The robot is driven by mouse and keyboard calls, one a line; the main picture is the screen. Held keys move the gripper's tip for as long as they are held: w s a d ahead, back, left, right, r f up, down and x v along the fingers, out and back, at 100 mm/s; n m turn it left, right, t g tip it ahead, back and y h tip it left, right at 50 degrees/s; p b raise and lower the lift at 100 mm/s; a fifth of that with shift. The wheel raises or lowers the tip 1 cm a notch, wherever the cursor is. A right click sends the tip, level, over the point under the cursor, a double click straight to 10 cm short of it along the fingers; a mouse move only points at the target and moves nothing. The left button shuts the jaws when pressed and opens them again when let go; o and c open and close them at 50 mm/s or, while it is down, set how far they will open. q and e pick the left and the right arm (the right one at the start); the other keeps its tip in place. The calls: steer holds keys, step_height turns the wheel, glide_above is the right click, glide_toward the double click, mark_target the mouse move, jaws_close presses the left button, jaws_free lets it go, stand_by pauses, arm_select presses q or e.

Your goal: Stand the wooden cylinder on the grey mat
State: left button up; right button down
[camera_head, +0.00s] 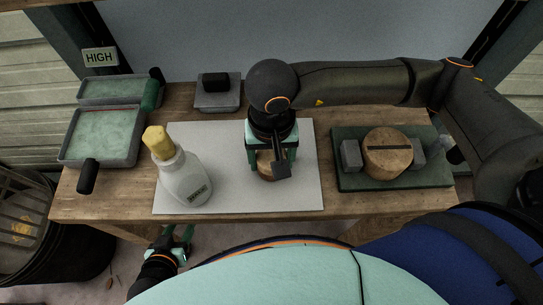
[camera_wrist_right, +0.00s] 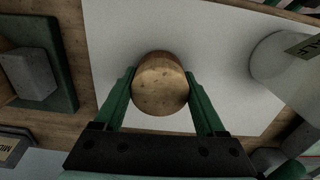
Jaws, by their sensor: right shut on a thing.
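The wooden cylinder (camera_wrist_right: 160,84) is between the green fingers of my right gripper (camera_wrist_right: 160,76), with its round end face toward the wrist camera. In the head view the wooden cylinder (camera_head: 266,168) is partly hidden behind my right gripper (camera_head: 272,164). It looks upright over the middle of the grey mat (camera_head: 232,146); I cannot tell whether its base touches the mat. The right gripper is shut on it. My left gripper (camera_head: 176,236) is low in front of the table's front edge, with its fingers apart and nothing visible between them.
A white bottle with a yellow top (camera_head: 184,180) stands on the mat's left part. A green board (camera_head: 350,182) at right carries a slotted wooden round (camera_head: 388,150) between grey blocks.

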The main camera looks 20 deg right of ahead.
arm_select(q)
steer(key=shift+f, duration=0.15)
arm_select(e)
steer(key=shift+f, duration=0.1)
steer(key=shift+f, duration=0.15)
arm_select(q)
steer(key=shift+s+a+f+b, duration=0.1)
steer(key=shift+s+f+b, duration=0.15)
steer(key=shift+f+b, duration=0.25)
arm_select(e)
steer(key=shift+f, duration=0.1)
arm_select(q)
steer(key=shift+f, duration=0.25)
arm_select(e)
steer(key=shift+f, duration=0.15)
steer(key=shift+c, duration=2)
jaws_free()
steer(key=o, duration=0.4)
arm_select(q)
steer(key=shift+r, duration=0.15)
